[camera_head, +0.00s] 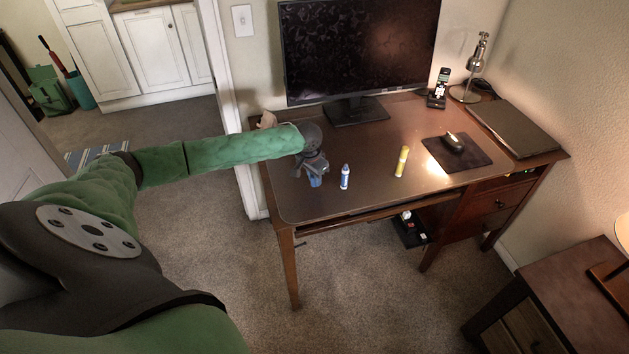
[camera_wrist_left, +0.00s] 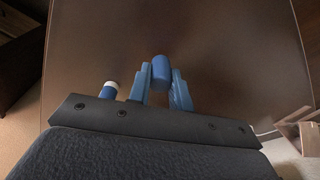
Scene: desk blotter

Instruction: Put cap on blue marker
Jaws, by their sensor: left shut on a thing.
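The blue marker (camera_head: 345,178) stands upright on the desk blotter, to the right of my left gripper. It also shows in the left wrist view (camera_wrist_left: 109,91), partly hidden behind the gripper body, with a white part at its end. My left gripper (camera_head: 316,180) is low over the left part of the blotter. In the left wrist view its blue fingers are shut on a blue cap (camera_wrist_left: 160,68), apart from the marker. In the head view I cannot clearly tell the cap from the fingers. My right gripper is in neither view.
A yellow marker (camera_head: 402,161) stands upright further right on the blotter. A mouse (camera_head: 453,142) lies on a dark pad (camera_head: 474,160). The monitor (camera_head: 357,50) stands behind, a closed laptop (camera_head: 512,128) lies at the right. The blotter between the two markers is clear.

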